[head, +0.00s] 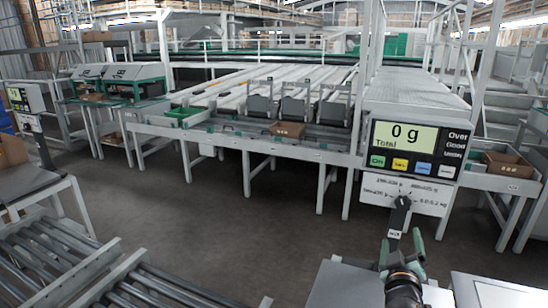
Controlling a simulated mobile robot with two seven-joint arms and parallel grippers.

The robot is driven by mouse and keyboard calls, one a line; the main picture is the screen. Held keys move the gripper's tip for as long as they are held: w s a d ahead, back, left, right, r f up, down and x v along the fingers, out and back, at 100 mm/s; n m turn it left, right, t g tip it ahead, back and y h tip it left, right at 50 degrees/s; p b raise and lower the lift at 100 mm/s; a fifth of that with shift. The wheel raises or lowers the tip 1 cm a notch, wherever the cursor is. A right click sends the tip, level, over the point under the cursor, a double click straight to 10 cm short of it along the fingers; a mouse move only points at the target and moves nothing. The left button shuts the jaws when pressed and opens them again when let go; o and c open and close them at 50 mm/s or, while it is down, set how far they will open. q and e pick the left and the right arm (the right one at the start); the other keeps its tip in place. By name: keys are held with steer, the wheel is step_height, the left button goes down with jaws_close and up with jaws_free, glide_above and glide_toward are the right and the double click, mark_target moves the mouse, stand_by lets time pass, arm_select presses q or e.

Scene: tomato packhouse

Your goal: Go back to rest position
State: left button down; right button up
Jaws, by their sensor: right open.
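My right gripper (402,243) rises from the bottom edge, right of the middle. Its two green fingers are apart, so it is open, and I see nothing held between them. The display reads 0 g. My left gripper is not in view.
Pale metal surfaces (345,287) lie around my right arm at the bottom. A roller conveyor (75,262) fills the lower left. A packing line with a cardboard box (287,129) and a green tray (184,113) stands behind. Dark floor between is clear.

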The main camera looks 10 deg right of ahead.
steer(key=s+a+f+n+g+y+p, duration=0.1)
steer(key=s+a+f+y+p, duration=0.15)
steer(key=s+a+f, duration=0.35)
steer(key=s+a+f+g+y+p, duration=0.2)
steer(key=s+a+f+y, duration=0.25)
steer(key=f, duration=0.45)
steer(key=s+a+f+g+y+p, duration=0.1)
steer(key=s+a+f, duration=0.1)
steer(key=s, duration=0.4)
steer(key=s+a+f+g+y+p, duration=0.1)
steer(key=s+a+f, duration=0.1)
steer(key=s+a, duration=0.2)
steer(key=s+a+f+m+g+y+p, duration=0.1)
steer(key=s+a+f, duration=0.1)
steer(key=s, duration=0.6)
steer(key=shift+s+a+f+y, duration=0.15)
steer(key=shift+a+f+y, duration=0.15)
steer(key=shift+a, duration=0.35)
